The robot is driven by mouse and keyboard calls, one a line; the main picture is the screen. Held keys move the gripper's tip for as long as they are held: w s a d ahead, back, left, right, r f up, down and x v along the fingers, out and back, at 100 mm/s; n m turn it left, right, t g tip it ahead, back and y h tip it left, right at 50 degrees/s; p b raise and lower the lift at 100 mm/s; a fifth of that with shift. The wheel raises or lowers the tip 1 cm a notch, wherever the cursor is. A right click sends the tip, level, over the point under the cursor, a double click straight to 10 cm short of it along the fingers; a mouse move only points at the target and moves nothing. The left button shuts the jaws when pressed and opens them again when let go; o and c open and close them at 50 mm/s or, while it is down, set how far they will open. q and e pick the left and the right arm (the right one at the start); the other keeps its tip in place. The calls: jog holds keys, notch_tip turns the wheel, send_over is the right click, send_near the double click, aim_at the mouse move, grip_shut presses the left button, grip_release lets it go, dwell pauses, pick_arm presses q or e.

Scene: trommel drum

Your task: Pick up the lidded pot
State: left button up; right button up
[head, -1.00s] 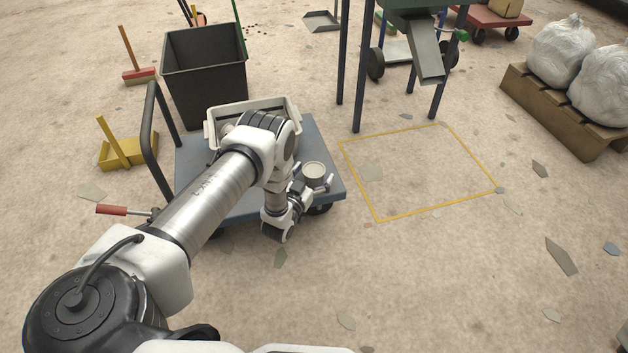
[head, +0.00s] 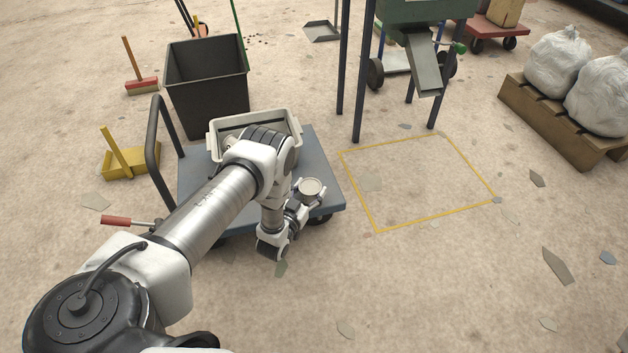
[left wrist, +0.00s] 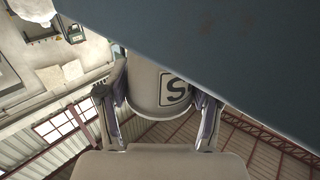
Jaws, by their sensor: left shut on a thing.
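The lidded pot (head: 311,187) is a small light beige, round vessel. In the head view it shows from above at the front right corner of the cart. The cart deck (left wrist: 220,50) cuts across the wrist view and hides part of the pot, so I cannot tell whether the pot touches the deck.
The blue-grey cart (head: 325,165) carries a white tub (head: 213,128) behind my arm. A dark bin (head: 205,95) stands behind it. A yellow floor outline (head: 436,218) lies on clear ground to the right. Sacks (head: 560,65) rest on a pallet (head: 560,115) at far right.

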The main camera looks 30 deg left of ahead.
pick_arm(q)
jog(key=s+d+p, duration=0.1)
jog(key=s+p, duration=0.9)
jog(key=s, duration=0.5)
jog(key=shift+d, duration=0.4)
